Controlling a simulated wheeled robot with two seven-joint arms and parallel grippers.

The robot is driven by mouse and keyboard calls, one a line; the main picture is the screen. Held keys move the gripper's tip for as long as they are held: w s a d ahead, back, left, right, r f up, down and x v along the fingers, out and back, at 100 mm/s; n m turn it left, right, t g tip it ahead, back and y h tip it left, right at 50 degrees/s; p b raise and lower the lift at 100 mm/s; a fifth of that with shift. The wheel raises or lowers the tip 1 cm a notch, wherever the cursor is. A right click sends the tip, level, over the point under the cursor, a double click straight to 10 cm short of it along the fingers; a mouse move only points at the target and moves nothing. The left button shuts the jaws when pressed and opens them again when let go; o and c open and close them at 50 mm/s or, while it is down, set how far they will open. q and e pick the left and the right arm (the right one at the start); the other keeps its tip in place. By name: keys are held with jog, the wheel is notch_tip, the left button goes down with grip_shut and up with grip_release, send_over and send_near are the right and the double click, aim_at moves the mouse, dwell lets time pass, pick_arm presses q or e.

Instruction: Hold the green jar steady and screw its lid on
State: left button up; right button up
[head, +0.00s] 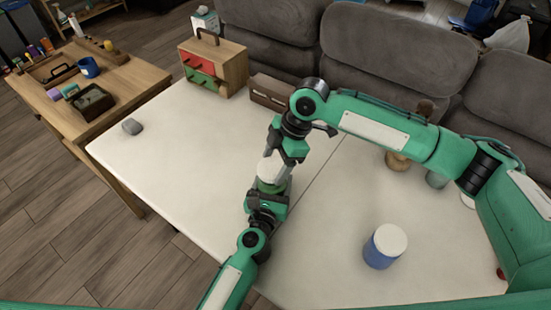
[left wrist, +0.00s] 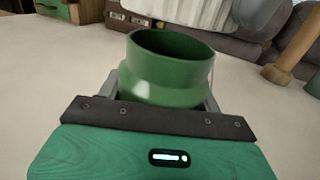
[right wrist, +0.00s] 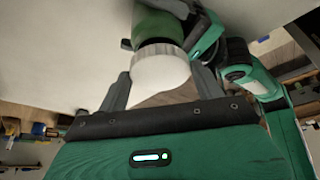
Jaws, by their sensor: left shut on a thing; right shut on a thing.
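The green jar (left wrist: 168,75) stands upright in the left wrist view, its open mouth showing. My left gripper (head: 268,196) is shut on the jar's body, one finger on each side. The white lid (right wrist: 160,72), with a ribbed edge, is held by my right gripper (right wrist: 160,82), which is shut on it from above. In the left wrist view the lid (left wrist: 180,10) shows partly, over and behind the jar's mouth, apart from its rim. In the head view the lid (head: 269,168) appears just above the jar (head: 270,187).
A blue jar with a white lid (head: 385,246) stands on the white table (head: 190,170) at the right front. A wooden item (head: 397,160) and a grey cup (head: 437,179) stand behind it. A drawer box (head: 214,68) and a grey lump (head: 132,126) are at left.

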aim_at(274, 172)
jog(key=shift+f, duration=0.1)
jog(key=shift+f, duration=0.8)
jog(key=shift+f, duration=0.55)
pick_arm(q)
jog(key=c, duration=0.5)
pick_arm(e)
jog(key=m, duration=0.1)
jog(key=m+t, duration=0.1)
jog(key=m, duration=0.1)
jog(key=m+t, duration=0.1)
jog(key=m, duration=0.1)
jog(key=shift+s, duration=0.3)
jog(key=m, duration=0.2)
jog(key=m+t, duration=0.1)
jog(key=m, duration=0.1)
jog(key=shift+s+a+h, duration=0.1)
jog(key=shift+s+h, duration=0.1)
jog(key=shift+h, duration=0.1)
jog(key=m+t, duration=0.1)
jog(key=m, duration=0.3)
jog(key=shift+s+a+m+t+h, duration=0.1)
jog(key=shift+a+m+t+h, duration=0.05)
jog(key=shift+m+t+h, duration=0.2)
jog(key=m+t+h, duration=0.1)
jog(key=m, duration=0.2)
